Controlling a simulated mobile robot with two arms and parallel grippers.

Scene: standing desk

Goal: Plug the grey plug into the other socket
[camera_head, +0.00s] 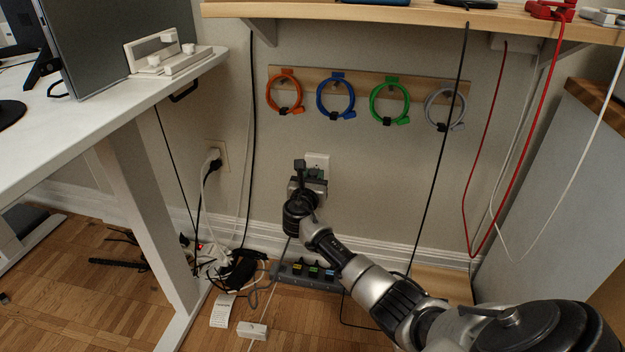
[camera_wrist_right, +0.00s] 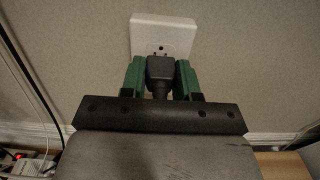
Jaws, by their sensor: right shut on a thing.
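The right gripper (camera_wrist_right: 160,80) is shut on the grey plug (camera_wrist_right: 160,68), with one green finger on each side of it. The plug is dark grey and its cord runs back towards the gripper's body. It is in front of the lower part of a white wall socket (camera_wrist_right: 163,22); I cannot tell whether its prongs touch the socket. In the head view the right gripper (camera_head: 306,172) is at the wall, just below the white socket (camera_head: 317,158). Another wall socket (camera_head: 222,150), to the left, has plugs in it. My left gripper is not in view.
A power strip (camera_head: 305,277) lies on the floor below the gripper. Tangled cables and a black adapter (camera_head: 245,268) are to its left. Coiled cables hang on a wooden rail (camera_head: 355,88) above. A white desk (camera_head: 150,92) stands at the left, a wooden shelf (camera_head: 400,14) overhead.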

